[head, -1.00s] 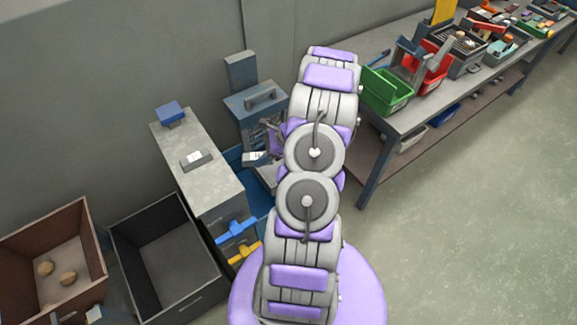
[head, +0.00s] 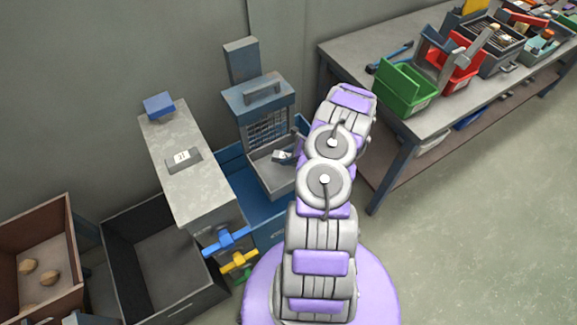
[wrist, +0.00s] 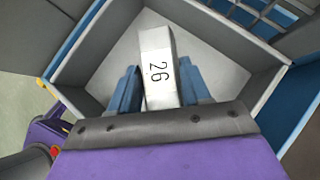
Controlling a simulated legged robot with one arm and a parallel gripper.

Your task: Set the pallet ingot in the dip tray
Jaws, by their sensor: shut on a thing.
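A pale grey ingot (wrist: 157,62) marked 26 is between the blue fingers of my gripper (wrist: 158,88) in the wrist view. The grey dip tray (wrist: 100,48) lies around and beneath it, with its floor bare. In the head view the ingot (head: 283,156) shows as a small pale block over the tray (head: 270,178), near its right side. My gripper (head: 296,148) is mostly hidden by my arm there. I cannot tell whether the ingot touches the tray floor.
The tray stands in front of a blue-grey caged unit (head: 262,105) on a blue base (head: 240,190). Left is a grey cabinet (head: 190,185) with another labelled block (head: 184,158) on top and blue and yellow handles (head: 228,241). A workbench (head: 350,48) stands at right.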

